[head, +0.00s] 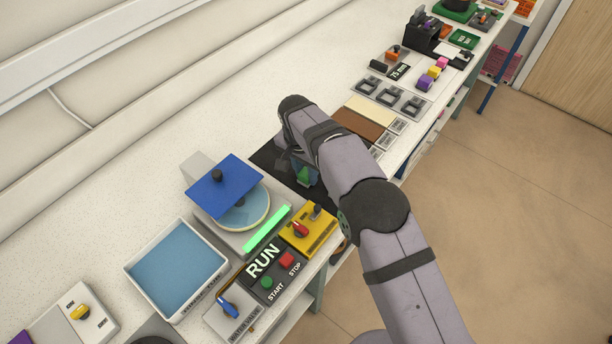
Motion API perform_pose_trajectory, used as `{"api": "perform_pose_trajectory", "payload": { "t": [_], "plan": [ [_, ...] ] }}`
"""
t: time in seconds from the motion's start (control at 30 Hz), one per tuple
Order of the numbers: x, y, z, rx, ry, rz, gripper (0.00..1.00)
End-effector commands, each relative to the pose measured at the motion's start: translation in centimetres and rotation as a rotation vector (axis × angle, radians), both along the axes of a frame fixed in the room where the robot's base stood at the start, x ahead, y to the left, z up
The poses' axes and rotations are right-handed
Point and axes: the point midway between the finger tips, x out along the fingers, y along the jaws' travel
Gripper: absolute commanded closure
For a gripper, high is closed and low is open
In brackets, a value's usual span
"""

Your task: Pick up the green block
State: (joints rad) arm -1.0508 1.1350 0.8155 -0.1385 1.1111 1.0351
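A small green block (304,177) shows on or just above a black mat (265,158), beside my forearm. Part of it may be hidden. My arm reaches over the bench and bends down at the wrist near the mat. My gripper (298,165) is mostly hidden behind my forearm, close to the green block. I cannot see its fingers clearly, nor whether they touch the block.
Left of the mat stands a machine with a blue square plate (226,186) over a round disc. A yellow switch box (308,231), a RUN panel (262,262) and a blue-lined tray (176,266) are nearer. Brown and cream sheets (358,124) lie beyond my arm.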

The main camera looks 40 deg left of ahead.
Motion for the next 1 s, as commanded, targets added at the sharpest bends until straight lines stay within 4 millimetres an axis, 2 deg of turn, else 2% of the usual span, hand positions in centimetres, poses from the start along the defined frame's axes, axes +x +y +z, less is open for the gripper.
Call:
{"api": "perform_pose_trajectory", "payload": {
  "t": [0.37, 0.53, 0.8, 1.0],
  "plan": [
    [0.1, 0.1, 0.6, 0.003, -0.002, 0.000, 0.98],
    [0.1, 0.1, 2.5, 0.005, -0.004, 0.001, 0.98],
    [0.1, 0.1, 7.2, 0.005, -0.004, 0.000, 0.98],
    [0.1, 0.1, 9.4, 0.002, -0.002, 0.000, 0.98]
  ]
}}
